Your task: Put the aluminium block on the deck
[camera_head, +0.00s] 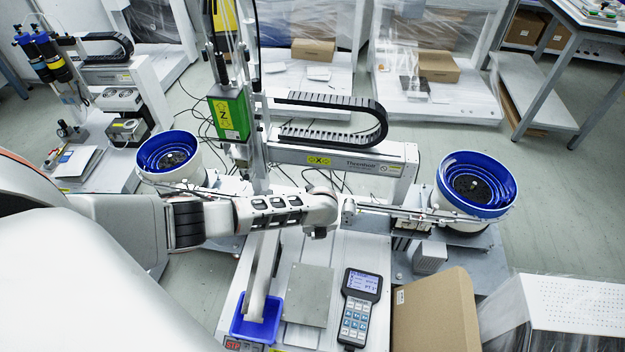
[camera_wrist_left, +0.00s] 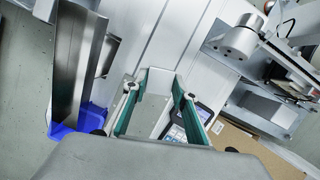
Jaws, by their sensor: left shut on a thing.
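My left arm reaches in from the left in the head view, its wrist over the middle of the pale deck (camera_head: 335,262); that wrist hides the gripper there. In the left wrist view my left gripper (camera_wrist_left: 155,84) shows two fingers with green inner sides, shut on a pale grey block, the aluminium block (camera_wrist_left: 160,80), between the tips. The block is partly cut off from view and its clearance above the deck is hard to tell. A flat grey plate (camera_head: 308,293) lies on the deck. My right gripper is out of view.
A blue bin (camera_head: 257,322) under a grey chute stands left of the plate, a handheld pendant (camera_head: 358,305) right of it. A cardboard box (camera_head: 433,312) is farther right. Bowl feeders (camera_head: 474,185) flank the gantry.

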